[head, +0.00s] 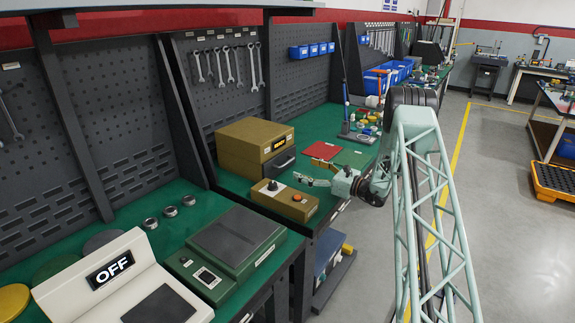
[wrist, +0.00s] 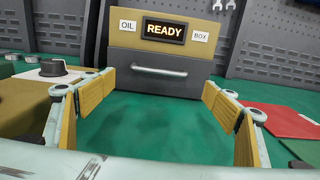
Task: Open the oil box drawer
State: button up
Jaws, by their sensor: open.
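The oil box (head: 243,145) is a tan-brown box standing on the green bench in the head view. In the wrist view its front (wrist: 120,40) carries "OIL" and "BOX" labels and a lit "READY" display (wrist: 163,32). Below the display is the dark grey drawer (wrist: 158,80) with a horizontal bar handle (wrist: 160,70); it also shows in the head view (head: 279,164). The drawer looks closed. My gripper (wrist: 165,95) is open and empty, facing the drawer from a short distance, its yellow-padded fingers apart on either side. It also shows in the head view (head: 305,182).
A red sheet (head: 322,151) lies on the bench to the right. A white "OFF" device (head: 122,280) and a green scale (head: 228,255) stand at front left. Green bench top is clear before the drawer.

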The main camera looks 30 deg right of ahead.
aim_at(288, 163)
jog(key=shift+b+x, duration=0.9)
jog(key=shift+x, duration=4.2)
jog(key=c, duration=0.8)
jog(key=shift+c, duration=0.2)
jog(key=shift+s, duration=0.1)
